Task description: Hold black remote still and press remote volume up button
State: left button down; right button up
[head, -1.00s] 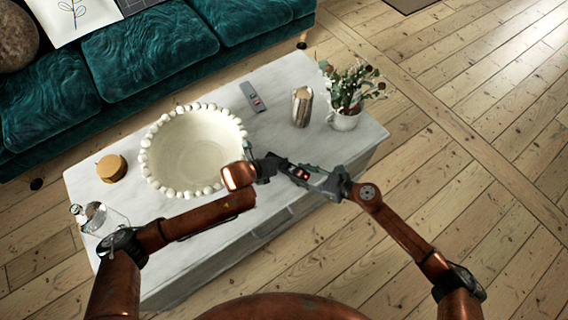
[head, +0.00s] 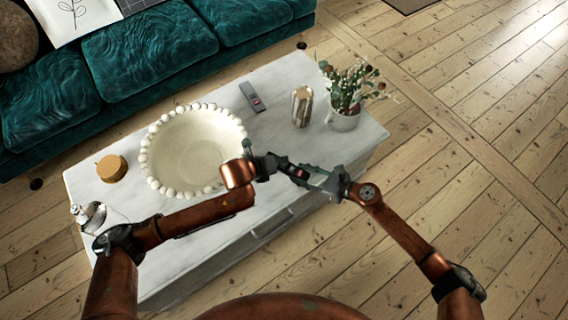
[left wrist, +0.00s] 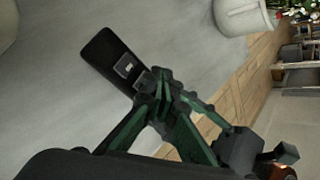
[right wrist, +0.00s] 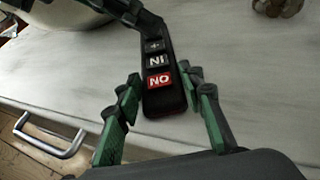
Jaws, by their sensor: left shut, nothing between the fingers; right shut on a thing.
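The black remote (right wrist: 158,62) is held above the front edge of the table. In the right wrist view the left fingers (right wrist: 128,10) are by the remote's far end. I cannot tell whether they touch it.
The marble-topped table (head: 285,85) holds a beaded bowl (head: 190,150), a grey remote-like device (head: 252,97), a metallic cup (head: 301,106), a potted plant (head: 345,118), a round tan box (head: 112,168) and a glass bottle (head: 90,214). A teal sofa (head: 150,45) stands behind.

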aim_at(282, 165)
pick_arm(q)
jog(key=shift+r, duration=0.15)
jog(key=shift+r, duration=2.4)
dwell(0.9)
pick_arm(e)
jog(key=o, duration=1.3)
jog(key=shift+d, duration=0.1)
